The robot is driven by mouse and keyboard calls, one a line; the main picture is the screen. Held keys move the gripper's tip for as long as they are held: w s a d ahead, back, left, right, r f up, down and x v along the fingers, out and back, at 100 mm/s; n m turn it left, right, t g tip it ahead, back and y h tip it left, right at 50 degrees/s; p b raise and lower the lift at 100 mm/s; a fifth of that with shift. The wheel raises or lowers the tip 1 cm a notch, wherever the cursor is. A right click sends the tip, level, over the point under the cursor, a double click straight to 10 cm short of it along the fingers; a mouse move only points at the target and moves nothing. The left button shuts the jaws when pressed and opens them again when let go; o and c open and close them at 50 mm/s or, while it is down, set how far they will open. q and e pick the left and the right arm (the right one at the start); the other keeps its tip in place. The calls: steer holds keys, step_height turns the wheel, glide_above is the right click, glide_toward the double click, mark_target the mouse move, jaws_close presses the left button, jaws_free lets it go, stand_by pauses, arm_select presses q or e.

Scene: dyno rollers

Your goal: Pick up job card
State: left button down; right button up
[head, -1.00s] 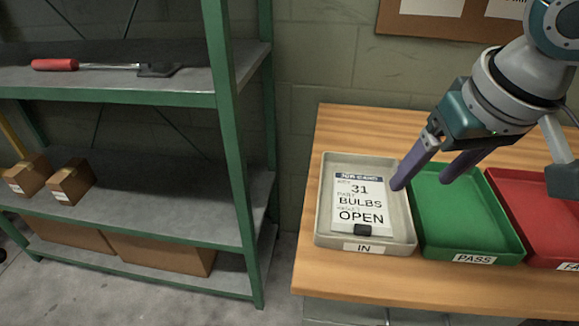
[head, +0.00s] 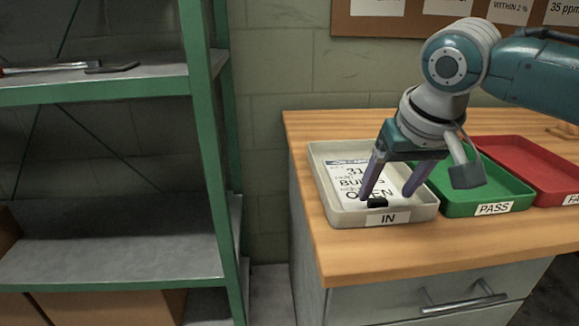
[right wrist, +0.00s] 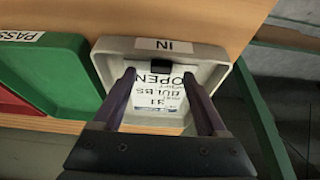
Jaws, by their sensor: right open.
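The job card (head: 345,176) is a white card with black print, lying in the grey tray (head: 345,219) labelled IN. Its black clip (head: 377,202) is at the front edge of the card. My right gripper (head: 387,196) is open over the tray, one purple finger on each side of the clip in the head view. In the right wrist view, the card (right wrist: 160,88) and clip (right wrist: 160,67) show between the open fingers (right wrist: 162,72). Part of the card is hidden by the gripper in the head view. My left gripper is not in view.
The green PASS tray (head: 453,205) and a red tray (head: 535,169) stand to the right on the wooden bench (head: 350,258). A green-framed shelf (head: 208,150) stands at the left with a gap before the bench. A drawer handle (head: 462,300) sticks out below.

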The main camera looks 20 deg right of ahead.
steer(key=x, duration=0.2)
steer(key=shift+w+a+f+b, duration=0.1)
steer(key=shift+w+f+b, duration=0.05)
steer(key=shift+f+b, duration=0.25)
steer(key=shift+r, duration=0.1)
jaws_close()
